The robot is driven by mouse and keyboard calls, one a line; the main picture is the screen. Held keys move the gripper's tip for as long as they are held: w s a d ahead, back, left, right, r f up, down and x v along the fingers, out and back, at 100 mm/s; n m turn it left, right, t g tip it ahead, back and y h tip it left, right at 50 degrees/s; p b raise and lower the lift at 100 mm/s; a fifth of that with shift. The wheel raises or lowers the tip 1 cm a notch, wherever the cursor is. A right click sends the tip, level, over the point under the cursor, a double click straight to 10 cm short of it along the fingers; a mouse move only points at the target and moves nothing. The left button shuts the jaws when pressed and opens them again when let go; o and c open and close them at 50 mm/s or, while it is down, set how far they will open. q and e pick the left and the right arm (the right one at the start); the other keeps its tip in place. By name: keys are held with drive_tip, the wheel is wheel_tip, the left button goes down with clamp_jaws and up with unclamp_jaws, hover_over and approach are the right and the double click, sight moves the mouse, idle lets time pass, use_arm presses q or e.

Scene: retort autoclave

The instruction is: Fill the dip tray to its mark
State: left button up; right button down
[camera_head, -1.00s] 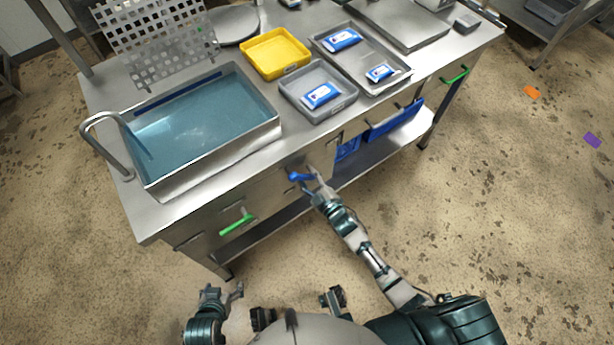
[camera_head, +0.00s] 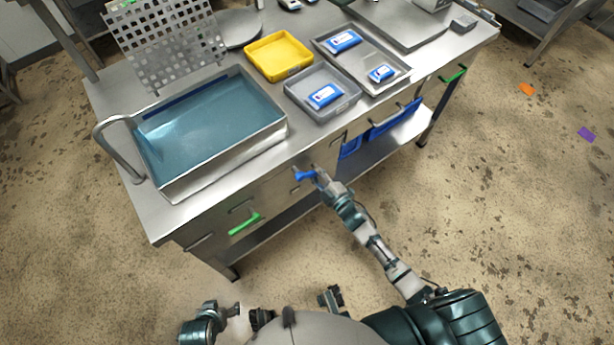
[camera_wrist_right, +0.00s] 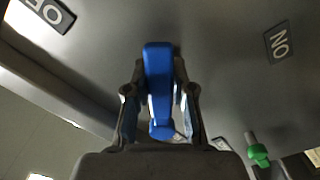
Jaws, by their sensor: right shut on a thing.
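The dip tray (camera_head: 278,132) is a steel basin at the left of the steel bench, with blue-tinted water in it. A bent spout pipe (camera_head: 118,150) stands at its left end. A blue lever handle (camera_head: 302,176) sits on the bench front below the tray's right end. My right gripper (camera_head: 316,174) is shut on it. In the right wrist view the blue handle (camera_wrist_right: 158,85) stands between the fingers (camera_wrist_right: 160,100), with OFF and ON labels on either side. My left gripper (camera_head: 236,310) is low at the bottom left, away from the bench; its jaws are unclear.
A yellow tray (camera_head: 279,73), a grey tray (camera_head: 345,108) and a steel tray (camera_head: 398,80) stand on the bench, with blue packs in the latter two. A perforated panel (camera_head: 165,45) rises behind the dip tray. Green handles (camera_head: 245,223) are on the bench front.

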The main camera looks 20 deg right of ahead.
sight(312, 156)
drive_tip(key=shift+a+r+n+p, duration=0.15)
drive_tip(key=shift+r+n+p, duration=0.3)
drive_tip(key=shift+r+n, duration=0.35)
drive_tip(key=n, duration=0.1)
drive_tip(key=d+r+n+p, duration=0.1)
drive_tip(key=d+n, duration=0.1)
drive_tip(key=n, duration=0.1)
drive_tip(key=shift+w+r+p, duration=0.2)
drive_tip(key=shift+r+p, duration=0.1)
drive_tip(key=shift+a+r+n, duration=0.4)
drive_tip(key=shift+n, duration=0.2)
use_arm(q)
wheel_tip(312, 156, down, 8)
drive_tip(key=s+g, duration=0.1)
drive_tip(key=shift+s+a+r+g+p, duration=0.15)
drive_tip(key=shift+s+a+g+p, duration=0.15)
drive_tip(key=shift+s+a+g, duration=0.1)
use_arm(e)
drive_tip(key=shift+d+n, duration=0.25)
drive_tip(key=shift+n, duration=0.05)
use_arm(q)
drive_tip(key=shift+a, duration=0.1)
use_arm(e)
drive_tip(key=c, duration=1)
unclamp_jaws()
drive_tip(key=shift+r, duration=0.15)
drive_tip(key=shift+o, duration=0.2)
drive_tip(key=shift+s, duration=0.15)
